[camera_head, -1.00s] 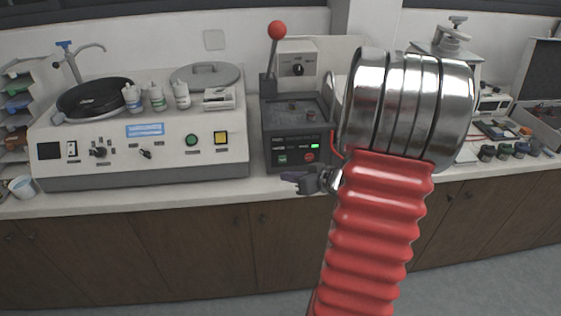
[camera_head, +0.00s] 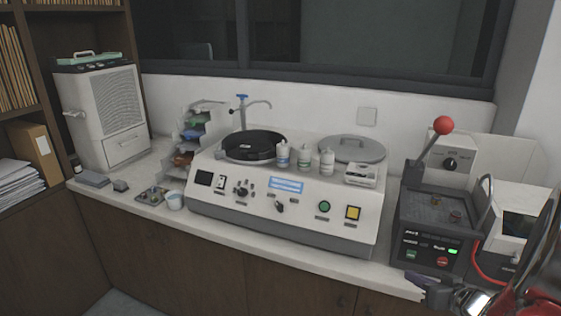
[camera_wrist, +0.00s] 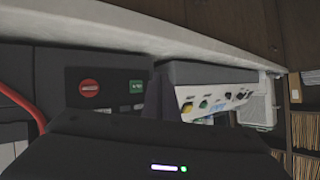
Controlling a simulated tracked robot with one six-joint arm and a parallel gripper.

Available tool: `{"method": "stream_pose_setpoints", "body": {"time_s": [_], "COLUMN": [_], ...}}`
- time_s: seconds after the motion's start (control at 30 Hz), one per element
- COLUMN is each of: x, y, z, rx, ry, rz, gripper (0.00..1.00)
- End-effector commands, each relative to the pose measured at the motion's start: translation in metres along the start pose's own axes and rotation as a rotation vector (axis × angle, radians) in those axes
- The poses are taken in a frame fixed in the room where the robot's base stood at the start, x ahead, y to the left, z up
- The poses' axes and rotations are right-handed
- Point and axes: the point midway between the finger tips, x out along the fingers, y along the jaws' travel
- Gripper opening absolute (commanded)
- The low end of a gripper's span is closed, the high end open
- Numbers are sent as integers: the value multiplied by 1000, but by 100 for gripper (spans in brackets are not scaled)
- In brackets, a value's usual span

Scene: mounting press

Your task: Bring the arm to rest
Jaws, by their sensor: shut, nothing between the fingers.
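My gripper (camera_head: 416,279) shows at the lower right of the head view, in front of the counter edge and below the black mounting press (camera_head: 430,215). Its jaws are shut with nothing held. The rest of my arm runs off the right edge. The press has a red-knobbed lever (camera_head: 436,140) tilted up to the right and a lit green lamp.
A white grinder-polisher (camera_head: 290,205) with bottles on top stands left of the press. A tray rack (camera_head: 195,135), white cup (camera_head: 175,201) and white cabinet machine (camera_head: 105,115) stand further left. A red cable (camera_head: 485,276) runs beside the press. The floor shows at lower left.

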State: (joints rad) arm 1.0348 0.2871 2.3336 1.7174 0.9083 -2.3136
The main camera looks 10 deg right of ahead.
Motion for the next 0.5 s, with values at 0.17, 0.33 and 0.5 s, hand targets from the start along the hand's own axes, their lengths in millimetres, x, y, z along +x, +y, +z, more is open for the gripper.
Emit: {"method": "stream_pose_setpoints", "body": {"time_s": [0.17, 0.33, 0.5], "x": [0, 0, -2], "y": [0, -6, -22], "z": [0, 7, 27], "rx": [70, 235, 413], "ry": [0, -28, -115], "rz": [0, -19, -59], "gripper": [0, 0, 0]}}
